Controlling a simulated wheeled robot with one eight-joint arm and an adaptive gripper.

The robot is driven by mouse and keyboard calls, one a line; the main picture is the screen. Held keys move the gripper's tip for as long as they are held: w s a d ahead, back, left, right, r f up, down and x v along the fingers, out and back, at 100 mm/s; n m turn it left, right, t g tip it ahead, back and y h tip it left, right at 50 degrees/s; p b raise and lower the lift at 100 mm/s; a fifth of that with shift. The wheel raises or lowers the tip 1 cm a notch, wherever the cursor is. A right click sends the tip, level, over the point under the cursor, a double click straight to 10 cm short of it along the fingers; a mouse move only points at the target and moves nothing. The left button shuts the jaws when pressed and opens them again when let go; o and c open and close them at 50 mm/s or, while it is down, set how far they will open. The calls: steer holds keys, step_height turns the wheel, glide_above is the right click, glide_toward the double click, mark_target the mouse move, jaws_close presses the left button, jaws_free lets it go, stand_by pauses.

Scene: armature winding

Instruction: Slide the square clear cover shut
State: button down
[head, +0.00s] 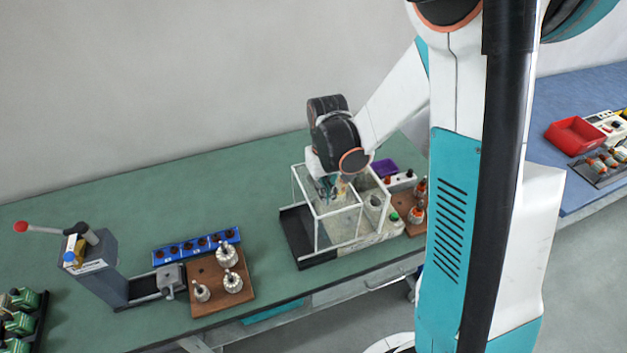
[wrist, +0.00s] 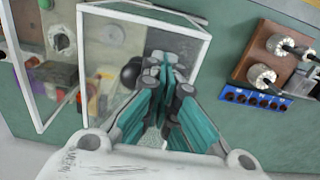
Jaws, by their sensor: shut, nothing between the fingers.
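The square clear cover (head: 319,216) is a see-through box with a white frame, standing on a machine near the front edge of the green bench. The wrist view shows its white-edged frame (wrist: 140,14) and clear panes. My gripper (head: 331,188) points down at the cover in the head view, partly seen through or against its panes. I cannot tell whether the fingers touch the cover. The dark base (head: 297,232) shows at the cover's left.
A green button (head: 393,217) is on the machine's right part. A brown board (head: 207,269) with metal armatures and a blue strip (head: 196,247) stand to the left, with a grey press (head: 90,265) beyond. Bare green bench (head: 200,190) lies behind them.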

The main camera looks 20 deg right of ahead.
mark_target(349, 192)
steer(key=shift+d+b, duration=0.45)
steer(key=shift+d, duration=3.25)
steer(key=shift+a+r+p, duration=0.15)
steer(key=shift+r+p, duration=0.4)
steer(key=shift+r, duration=0.35)
steer(key=shift+a+r+p, duration=0.15)
steer(key=shift+r+p, duration=0.35)
steer(key=shift+r, duration=0.4)
steer(key=r+p, duration=0.1)
steer(key=r, duration=0.1)
steer(key=a+r+p, duration=0.1)
steer(key=r, duration=0.1)
steer(key=shift+a, duration=0.1)
steer(key=shift+s+a, duration=0.1)
steer(key=shift+a, duration=0.05)
steer(key=s+a+f+t+b, duration=0.1)
steer(key=s+a+t+b, duration=0.2)
steer(key=s+b, duration=0.4)
steer(key=s+a+f+t+b, duration=0.1)
steer(key=s+a+t+b, duration=0.3)
steer(key=s+b, duration=0.3)
steer(key=a+b, duration=0.1)
steer(key=b, duration=0.2)
steer(key=shift+s+a, duration=0.3)
steer(key=shift+s, duration=0.1)
